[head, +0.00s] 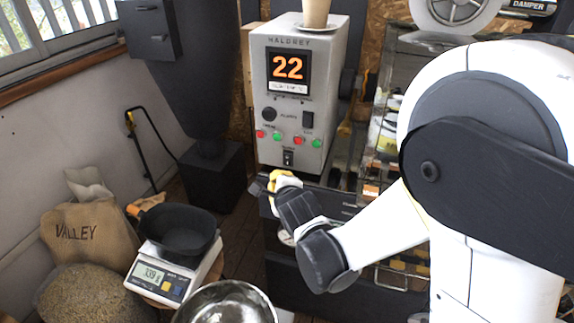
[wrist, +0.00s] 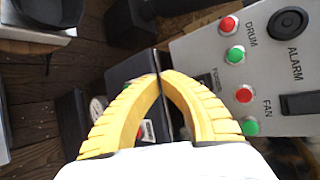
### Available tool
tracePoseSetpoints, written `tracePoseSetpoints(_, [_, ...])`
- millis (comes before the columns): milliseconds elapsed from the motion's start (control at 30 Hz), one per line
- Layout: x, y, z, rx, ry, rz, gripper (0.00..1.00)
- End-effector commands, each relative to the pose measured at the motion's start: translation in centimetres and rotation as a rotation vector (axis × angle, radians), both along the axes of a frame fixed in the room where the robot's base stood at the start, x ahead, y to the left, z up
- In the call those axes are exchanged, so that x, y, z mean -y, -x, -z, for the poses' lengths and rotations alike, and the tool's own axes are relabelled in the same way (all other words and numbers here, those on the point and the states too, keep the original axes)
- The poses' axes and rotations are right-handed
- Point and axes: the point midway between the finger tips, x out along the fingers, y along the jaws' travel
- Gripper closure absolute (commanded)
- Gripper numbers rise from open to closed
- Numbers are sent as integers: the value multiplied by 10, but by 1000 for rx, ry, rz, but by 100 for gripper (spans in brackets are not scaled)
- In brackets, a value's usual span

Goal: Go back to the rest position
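My gripper (head: 274,181) is in front of the lower part of the grey control cabinet (head: 300,95), just below its row of red and green buttons. In the wrist view its two yellow ribbed fingers (wrist: 162,76) curve inward and their tips meet, with nothing visible held between them. My arm comes in from the right of the head view, bent and reaching down to the left. The wrist view shows the cabinet's buttons, labelled DRUM and FAN, to the right of the fingers, with a black knob marked ALARM.
A scale (head: 172,272) bearing a black pan (head: 182,230) stands at lower left. Beside it are a VALLEY sack (head: 92,232) and a metal bowl (head: 226,303). A cup (head: 315,13) stands on the cabinet. A shelf (head: 385,130) is close to my arm.

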Motion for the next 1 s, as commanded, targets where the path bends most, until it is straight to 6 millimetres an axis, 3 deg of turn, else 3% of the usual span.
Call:
tracePoseSetpoints(433, [0,1,0,0,2,0,100])
tracePoseSetpoints(567, [11,5,-9,-3,67,-17,100])
tracePoseSetpoints(767, [69,38,-44,-38,418,-145,100])
tracePoseSetpoints(1000, [141,117,-74,-120,908,-448,100])
